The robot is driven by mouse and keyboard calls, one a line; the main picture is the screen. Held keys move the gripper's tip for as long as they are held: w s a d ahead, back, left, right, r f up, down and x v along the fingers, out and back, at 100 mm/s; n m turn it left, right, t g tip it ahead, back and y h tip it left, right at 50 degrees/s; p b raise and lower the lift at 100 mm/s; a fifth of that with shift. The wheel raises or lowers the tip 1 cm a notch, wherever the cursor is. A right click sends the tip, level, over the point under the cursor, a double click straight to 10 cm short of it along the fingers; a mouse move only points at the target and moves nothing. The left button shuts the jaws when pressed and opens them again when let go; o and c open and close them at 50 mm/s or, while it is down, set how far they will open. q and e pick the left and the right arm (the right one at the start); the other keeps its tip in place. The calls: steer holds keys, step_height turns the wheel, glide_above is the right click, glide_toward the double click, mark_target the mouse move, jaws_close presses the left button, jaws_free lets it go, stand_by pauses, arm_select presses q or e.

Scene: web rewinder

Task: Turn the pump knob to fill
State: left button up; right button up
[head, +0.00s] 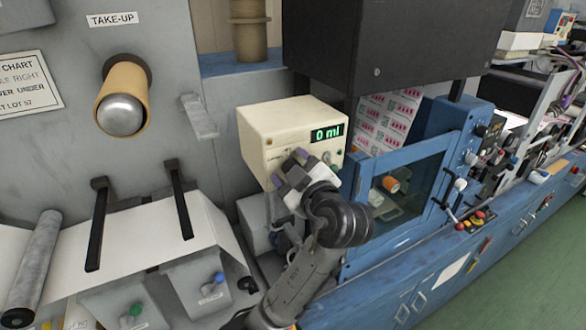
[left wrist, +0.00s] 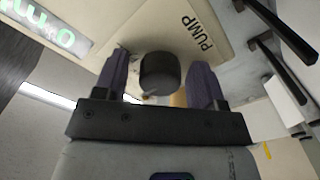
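The pump is a cream box (head: 275,118) in the middle of the head view, with a green display (head: 326,134) reading "0 ml". My left gripper (head: 292,160) is at its front face. In the left wrist view the dark round pump knob (left wrist: 160,72) sits beside the word "PUMP". The purple fingers of my left gripper (left wrist: 160,82) stand open on either side of the knob, with a visible gap on each side. In the head view the gripper hides the knob. My right gripper is not in view.
A blue machine frame with a clear door (head: 405,185) stands close to the right of the pump. A dark cabinet (head: 390,45) hangs above. Bins with coloured knobs (head: 195,280) are at lower left, and a take-up roll (head: 123,95) is at upper left.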

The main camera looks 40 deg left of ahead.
arm_select(q)
steer(key=c, duration=0.9)
steer(key=shift+o, duration=0.2)
steer(key=m+p, duration=0.1)
steer(key=m, duration=0.3)
steer(key=shift+r+m+p, duration=0.1)
steer(key=shift+m+p, duration=0.2)
steer(key=shift+p, duration=0.1)
steer(key=shift+w+m+p, duration=0.1)
steer(key=shift+m+p, duration=1)
steer(key=shift+m, duration=1)
steer(key=shift+d, duration=0.1)
steer(key=o, duration=0.9)
